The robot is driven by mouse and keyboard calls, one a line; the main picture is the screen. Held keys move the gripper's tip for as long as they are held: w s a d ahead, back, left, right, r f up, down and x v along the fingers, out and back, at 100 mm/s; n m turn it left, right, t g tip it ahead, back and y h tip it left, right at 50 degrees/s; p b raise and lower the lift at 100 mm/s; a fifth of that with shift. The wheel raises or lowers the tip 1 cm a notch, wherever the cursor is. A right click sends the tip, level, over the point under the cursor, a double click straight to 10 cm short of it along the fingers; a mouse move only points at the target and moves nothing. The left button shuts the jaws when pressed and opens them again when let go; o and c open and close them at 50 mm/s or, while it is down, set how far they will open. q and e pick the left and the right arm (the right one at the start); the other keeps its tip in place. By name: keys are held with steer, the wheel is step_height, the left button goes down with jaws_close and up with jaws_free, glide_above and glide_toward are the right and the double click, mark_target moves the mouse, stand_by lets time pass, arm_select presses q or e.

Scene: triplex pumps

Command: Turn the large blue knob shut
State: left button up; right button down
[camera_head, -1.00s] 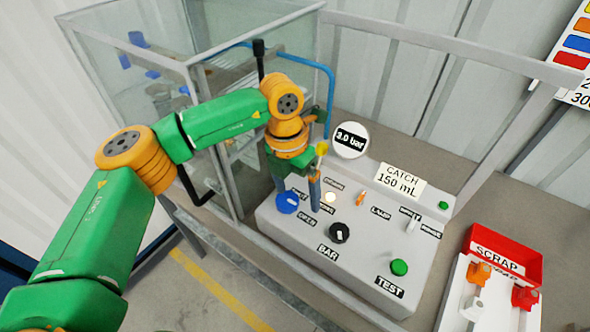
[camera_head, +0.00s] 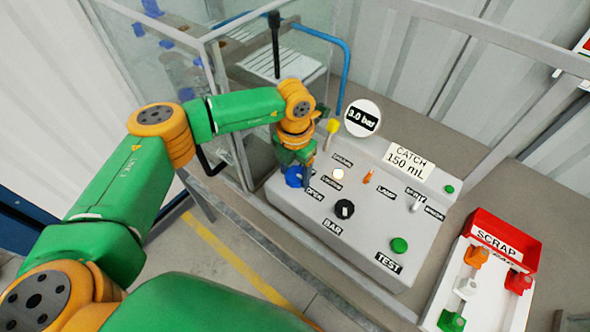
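The large blue knob (camera_head: 293,176) sits at the left end of the grey control panel (camera_head: 330,221), above the OPEN label (camera_head: 315,194). My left gripper (camera_head: 295,178) points down right at the knob, with its fingers at the knob's sides. The fingers and the hand hide part of the knob, and I cannot tell whether they press on it. My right gripper is not in view.
A black BAR knob (camera_head: 344,209), a green TEST button (camera_head: 399,245), an orange lamp switch (camera_head: 368,177) and a yellow-topped lever (camera_head: 332,127) are on the panel. A gauge (camera_head: 362,118) reads 3.0 bar. A red SCRAP bin (camera_head: 504,241) stands at the right. A glass enclosure is behind my arm.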

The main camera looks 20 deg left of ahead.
arm_select(q)
steer(key=c, duration=0.6)
steer(key=n+b, duration=0.2)
steer(key=n, duration=0.2)
steer(key=shift+d+f, duration=0.1)
steer(key=shift+f, duration=0.05)
steer(key=n+b, duration=0.2)
steer(key=n, duration=0.3)
steer(key=shift+d, duration=0.1)
steer(key=n+b, duration=0.2)
steer(key=n, duration=0.2)
steer(key=shift+w+n, duration=0.1)
steer(key=shift+n, duration=0.3)
steer(key=shift+w+d+n+b, duration=0.1)
steer(key=shift+n+b, duration=0.85)
steer(key=shift+n, duration=1.15)
steer(key=o, duration=1.4)
